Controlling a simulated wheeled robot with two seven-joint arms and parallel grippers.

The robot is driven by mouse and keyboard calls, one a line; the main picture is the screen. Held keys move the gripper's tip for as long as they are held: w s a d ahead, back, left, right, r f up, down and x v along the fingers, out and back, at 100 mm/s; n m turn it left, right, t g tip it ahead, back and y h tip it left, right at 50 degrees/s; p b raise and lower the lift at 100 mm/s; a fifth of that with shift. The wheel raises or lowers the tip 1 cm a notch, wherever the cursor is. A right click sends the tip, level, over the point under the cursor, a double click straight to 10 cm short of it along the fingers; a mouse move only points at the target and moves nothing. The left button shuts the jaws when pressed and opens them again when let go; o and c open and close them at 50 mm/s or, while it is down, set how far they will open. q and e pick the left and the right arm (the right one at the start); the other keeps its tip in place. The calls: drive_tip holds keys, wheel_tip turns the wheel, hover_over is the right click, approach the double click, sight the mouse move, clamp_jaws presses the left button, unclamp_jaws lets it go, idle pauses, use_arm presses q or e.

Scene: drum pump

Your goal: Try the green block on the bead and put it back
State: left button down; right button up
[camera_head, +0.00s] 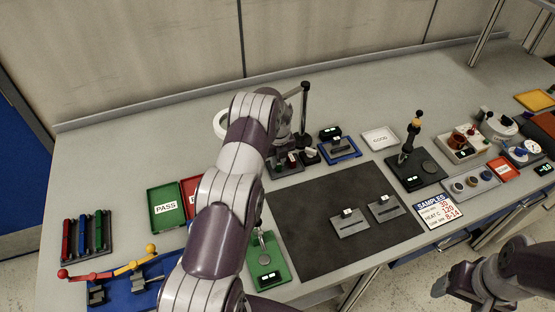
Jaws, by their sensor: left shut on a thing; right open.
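I cannot tell whether this bar is the green block. I cannot pick out the bead for certain. My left arm rises across the middle, and my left gripper (284,148) is beyond its wrist, over a small dark device (285,168) at the back. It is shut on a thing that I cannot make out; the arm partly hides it. My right gripper (452,290) is open and empty at the lower right, off the table's front edge.
A dark mat (325,205) with two grey plates lies in the middle. A black post (304,105) stands behind my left gripper. Green PASS tray (165,208), red tray (192,188) and green device (268,262) flank my arm.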

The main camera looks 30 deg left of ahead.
use_arm(q)
drive_tip(key=shift+f, duration=0.15)
idle(0.7)
idle(0.3)
drive_tip(key=c, duration=1)
unclamp_jaws()
drive_tip(key=shift+c, duration=1.3)
